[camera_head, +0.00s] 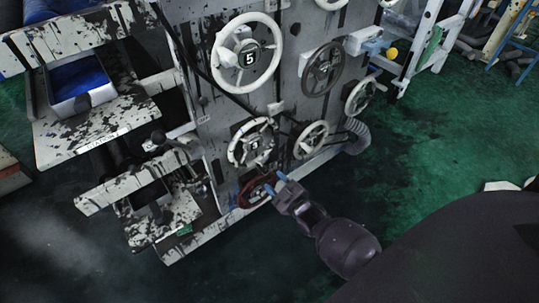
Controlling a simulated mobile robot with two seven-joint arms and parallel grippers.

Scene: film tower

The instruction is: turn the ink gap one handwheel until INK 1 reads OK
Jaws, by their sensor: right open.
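My right gripper (276,183) is open, with two blue fingertips apart. It is at the right side of a small dark red handwheel (246,203) low on the ink-stained machine and overlaps its rim in the picture; I cannot tell whether they touch. Above it is a white handwheel (232,152) with a small dark number plate, too small to read. I cannot tell which wheel is ink gap one. No INK 1 reading is legible. My left gripper is not in view.
A large white wheel (219,57) marked 5, a grey wheel (322,69) and smaller wheels (311,140) crowd the panel. Stained ledges (100,128) jut out at left, one with a blue-filled tray (80,100). Green floor (440,130) is open at right.

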